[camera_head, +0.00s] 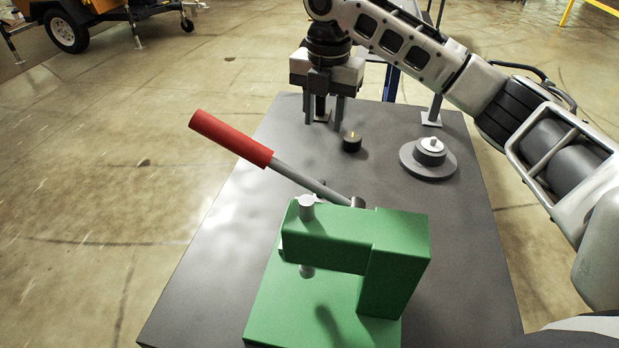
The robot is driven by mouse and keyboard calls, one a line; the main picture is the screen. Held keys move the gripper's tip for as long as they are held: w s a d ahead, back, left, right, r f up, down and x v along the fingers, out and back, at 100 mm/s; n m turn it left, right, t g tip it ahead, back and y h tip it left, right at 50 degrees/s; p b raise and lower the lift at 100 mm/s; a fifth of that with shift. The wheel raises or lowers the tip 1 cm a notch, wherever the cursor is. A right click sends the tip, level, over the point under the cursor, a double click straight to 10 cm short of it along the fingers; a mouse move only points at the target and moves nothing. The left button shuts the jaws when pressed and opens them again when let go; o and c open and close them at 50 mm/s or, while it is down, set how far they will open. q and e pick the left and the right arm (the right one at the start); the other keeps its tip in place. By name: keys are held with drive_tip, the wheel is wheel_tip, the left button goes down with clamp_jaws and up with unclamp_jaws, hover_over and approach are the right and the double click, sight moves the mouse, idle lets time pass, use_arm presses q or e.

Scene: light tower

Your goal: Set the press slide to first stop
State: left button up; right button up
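A green press (399,262) stands at the front of the dark grey table (210,270). Its lever has a red grip (230,138) and a grey rod (302,180), and slopes up to the left past the table's left edge. My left gripper is out of view.
A small dark cylinder with a brass top (352,141) stands near my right gripper. A round grey stepped piece (428,160) lies on the right of the table. Two posts stand at the table's far edge.

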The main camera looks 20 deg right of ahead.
sight(321, 181)
drive_tip(key=f, duration=0.5)
drive_tip(key=f+p, duration=0.1)
drive_tip(key=f, duration=0.4)
drive_tip(key=s+f, duration=0.1)
drive_tip(key=f, duration=0.5)
drive_tip(key=shift+a+f, duration=0.1)
drive_tip(key=shift+a, duration=0.2)
drive_tip(key=shift+w, duration=0.1)
clamp_jaws()
